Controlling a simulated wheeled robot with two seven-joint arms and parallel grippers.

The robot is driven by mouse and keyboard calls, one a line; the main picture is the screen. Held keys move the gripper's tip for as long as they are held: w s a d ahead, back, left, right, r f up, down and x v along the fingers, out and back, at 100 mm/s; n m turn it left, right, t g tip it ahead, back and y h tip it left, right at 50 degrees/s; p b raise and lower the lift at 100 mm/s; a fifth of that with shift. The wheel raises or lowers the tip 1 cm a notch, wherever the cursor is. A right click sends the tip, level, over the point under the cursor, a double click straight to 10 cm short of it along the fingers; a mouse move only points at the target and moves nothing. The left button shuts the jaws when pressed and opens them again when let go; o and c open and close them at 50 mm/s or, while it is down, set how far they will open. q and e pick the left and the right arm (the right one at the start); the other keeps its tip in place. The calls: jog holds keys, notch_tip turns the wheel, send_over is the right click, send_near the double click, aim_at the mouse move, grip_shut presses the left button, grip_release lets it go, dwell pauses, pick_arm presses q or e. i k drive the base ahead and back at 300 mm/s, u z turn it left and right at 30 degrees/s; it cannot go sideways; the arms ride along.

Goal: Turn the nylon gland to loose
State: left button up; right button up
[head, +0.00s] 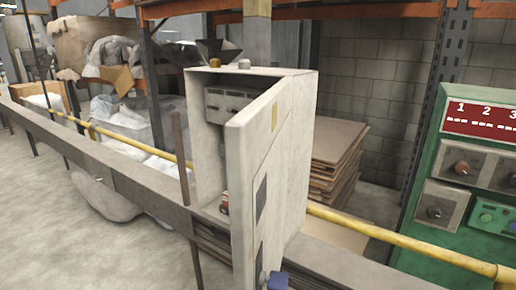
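A pale grey cabinet (299,150) stands in the middle of the head view with its door (245,165) swung open towards me. Two small fittings stand on the cabinet's top. The left one is a brass-coloured gland (215,62). The right one is a whitish gland (244,63), which looks like the nylon one. Both are upright and nothing touches them. They are too small to tell how tight they sit. Neither of my grippers can be made out in this view.
A small blue part (277,281) shows at the door's lower edge, cut off by the frame. A yellow pipe (400,242) and a grey beam (120,178) run past the cabinet. A green control panel (432,203) stands right, stacked boards (335,160) behind.

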aim_at(243, 63)
jog(key=z, duration=0.5)
jog(key=k, duration=1.15)
jog(key=u, duration=0.55)
jog(key=i, duration=1.4)
jog(key=z, duration=0.05)
